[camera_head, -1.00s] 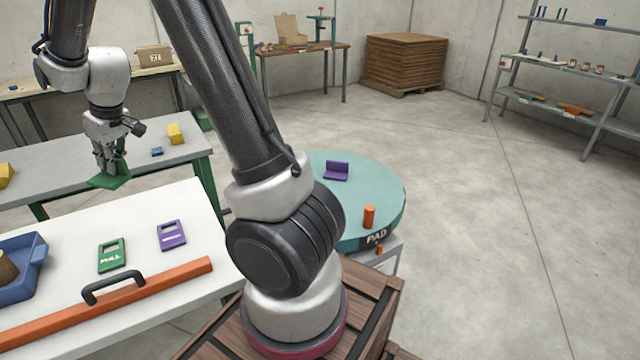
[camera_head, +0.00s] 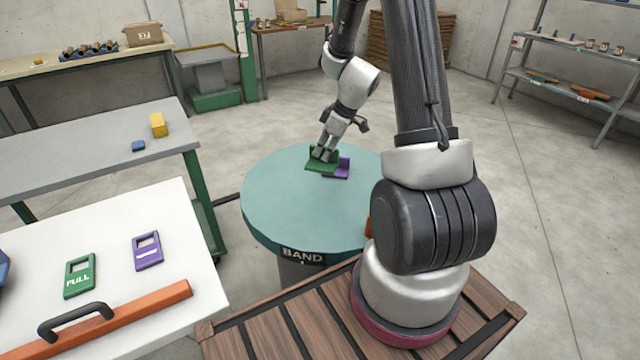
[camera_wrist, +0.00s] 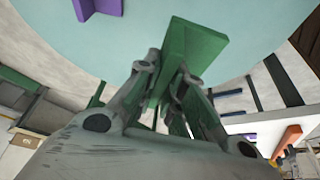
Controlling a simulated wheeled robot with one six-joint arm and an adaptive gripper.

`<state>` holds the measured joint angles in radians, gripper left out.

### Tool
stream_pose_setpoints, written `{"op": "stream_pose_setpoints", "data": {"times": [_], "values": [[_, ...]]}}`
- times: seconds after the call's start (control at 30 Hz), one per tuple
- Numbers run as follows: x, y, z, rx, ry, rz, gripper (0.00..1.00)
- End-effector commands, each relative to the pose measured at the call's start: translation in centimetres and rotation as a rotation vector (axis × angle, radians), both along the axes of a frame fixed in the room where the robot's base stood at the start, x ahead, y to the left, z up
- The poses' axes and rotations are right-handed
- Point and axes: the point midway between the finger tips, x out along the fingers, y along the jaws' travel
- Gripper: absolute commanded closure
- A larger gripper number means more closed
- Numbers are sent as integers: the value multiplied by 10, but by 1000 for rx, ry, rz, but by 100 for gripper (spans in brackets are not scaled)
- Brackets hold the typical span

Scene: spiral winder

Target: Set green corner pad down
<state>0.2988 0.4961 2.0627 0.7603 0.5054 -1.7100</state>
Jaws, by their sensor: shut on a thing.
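The green corner pad (camera_head: 319,163) is an L-shaped piece held in my gripper (camera_head: 322,155), which is shut on it. In the head view the pad is over the far part of the teal round turntable (camera_head: 290,205). It overlaps a purple corner pad (camera_head: 341,168) in that view. In the wrist view the green pad (camera_wrist: 190,50) is between my fingers, and the purple pad (camera_wrist: 97,7) is apart from it at the top left. I cannot tell whether the green pad touches the turntable (camera_wrist: 150,25).
The turntable front reads BAND. An orange peg (camera_head: 368,226) is mostly hidden behind my arm. A white table (camera_head: 195,255) holds a green FULL tag (camera_head: 80,275), a purple tag (camera_head: 147,251) and an orange bar (camera_head: 150,304). A grey table (camera_head: 90,160) carries yellow and blue blocks.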

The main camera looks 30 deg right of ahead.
Motion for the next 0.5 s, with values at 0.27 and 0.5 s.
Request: {"op": "stream_pose_setpoints", "data": {"times": [0.27, 0.5], "values": [[-14, -13, -46, 0, 3, 69, 100], [-13, -13, -77, -1, 0, 71, 100]]}}
